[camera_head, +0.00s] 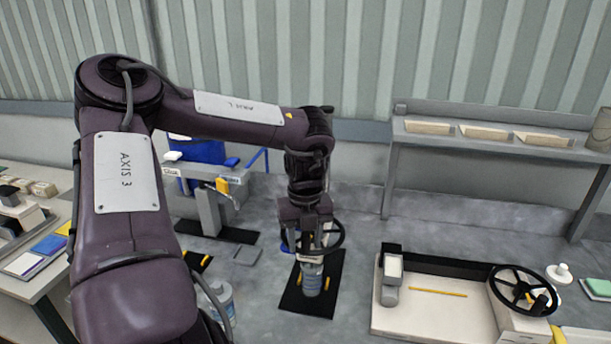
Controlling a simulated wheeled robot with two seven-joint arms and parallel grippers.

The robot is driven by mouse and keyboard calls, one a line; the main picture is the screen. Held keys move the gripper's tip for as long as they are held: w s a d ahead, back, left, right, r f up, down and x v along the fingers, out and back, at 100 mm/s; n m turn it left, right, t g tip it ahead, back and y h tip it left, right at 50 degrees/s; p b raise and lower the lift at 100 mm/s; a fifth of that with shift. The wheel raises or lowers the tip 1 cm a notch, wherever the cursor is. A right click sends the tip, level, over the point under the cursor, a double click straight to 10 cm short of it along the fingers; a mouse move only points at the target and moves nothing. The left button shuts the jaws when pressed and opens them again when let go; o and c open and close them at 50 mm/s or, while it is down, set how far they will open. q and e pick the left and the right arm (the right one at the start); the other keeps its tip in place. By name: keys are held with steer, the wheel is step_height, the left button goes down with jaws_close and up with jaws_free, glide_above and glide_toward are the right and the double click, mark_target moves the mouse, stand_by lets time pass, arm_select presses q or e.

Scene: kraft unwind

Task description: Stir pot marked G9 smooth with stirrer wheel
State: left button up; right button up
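My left arm reaches in from the left and its gripper (311,252) points down over a blue-grey pot (312,282). The pot stands upright on a black mat (326,300) on the floor. A small dark wheel (338,236) shows beside and behind the gripper fingers, just above the pot; it looks like the stirrer wheel. The fingers overlap the wheel, and I cannot tell whether they are closed on it. No G9 mark is readable on the pot. My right gripper is not in view.
A pale machine bed (420,322) with a large black handwheel (523,289) stands at the right. A grey stand with a blue part (208,150) is behind my arm. A bench (480,140) stands at back right, a table (40,285) at left. Another bottle-like container (221,297) is beside my arm.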

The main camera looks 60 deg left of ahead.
arm_select(q)
steer(key=shift+w+r, duration=0.1)
steer(key=shift+r, duration=0.25)
step_height(320, 180, up, 7)
steer(key=shift+r+b, duration=0.1)
steer(key=shift+b, duration=0.95)
